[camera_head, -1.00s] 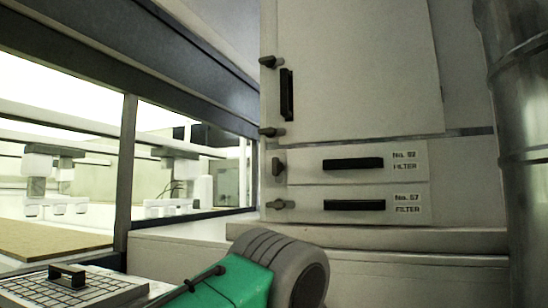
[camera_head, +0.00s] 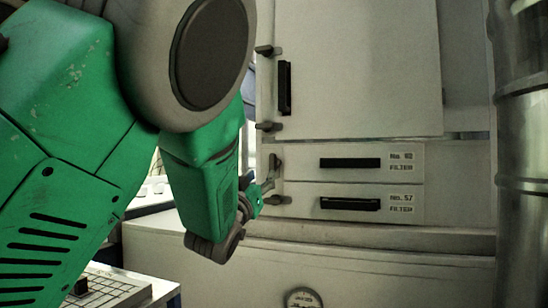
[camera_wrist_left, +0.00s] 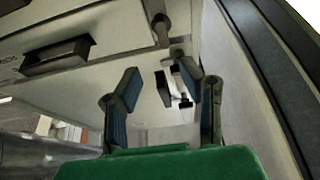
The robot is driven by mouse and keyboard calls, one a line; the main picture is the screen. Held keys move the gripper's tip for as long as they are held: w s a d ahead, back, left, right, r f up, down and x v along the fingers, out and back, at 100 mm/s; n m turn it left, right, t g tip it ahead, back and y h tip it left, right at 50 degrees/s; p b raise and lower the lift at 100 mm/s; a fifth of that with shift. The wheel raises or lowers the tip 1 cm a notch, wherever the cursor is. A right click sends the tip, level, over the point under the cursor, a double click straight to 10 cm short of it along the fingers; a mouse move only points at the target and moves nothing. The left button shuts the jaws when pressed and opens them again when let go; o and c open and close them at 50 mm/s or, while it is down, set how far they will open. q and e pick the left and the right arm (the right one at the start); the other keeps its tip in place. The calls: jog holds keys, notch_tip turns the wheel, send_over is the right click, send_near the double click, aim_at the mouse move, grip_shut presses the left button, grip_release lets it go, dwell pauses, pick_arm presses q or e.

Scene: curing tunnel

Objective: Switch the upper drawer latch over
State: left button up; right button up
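The upper drawer latch (camera_head: 274,163) is a small grey lever at the left edge of the drawer labelled No. 92 (camera_head: 300,168). It stands roughly upright, while the lower drawer latch (camera_head: 277,200) lies flat. My left gripper (camera_head: 264,190) is just below and left of the upper latch, partly hidden by its own wrist. In the left wrist view my left gripper (camera_wrist_left: 163,80) is open, with nothing between its fingertips. That view is turned over; a latch lever (camera_wrist_left: 160,28), apparently the upper drawer's, is beyond the fingers. My right gripper is not in view.
Above is a cabinet door with a black handle (camera_head: 285,88) and two door latches (camera_head: 268,50). The drawers have black handles (camera_head: 350,163). A metal cylinder (camera_head: 522,150) stands at the right. A ledge (camera_head: 400,240) runs below the drawers.

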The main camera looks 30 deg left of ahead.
aim_at(270, 161)
pick_arm(q)
jog(key=p+x, duration=0.1)
jog(key=x, duration=0.2)
jog(key=p+x, duration=0.1)
jog(key=x, duration=0.2)
jog(key=a+p+x, duration=0.1)
jog(key=x, duration=0.3)
jog(key=shift+a+f, duration=0.1)
jog(key=shift+w+r+p, duration=0.25)
jog(key=shift+w+p, duration=0.05)
jog(key=shift+w, duration=0.25)
jog(key=shift+d, duration=0.2)
grip_shut()
jog(key=shift+a, duration=0.15)
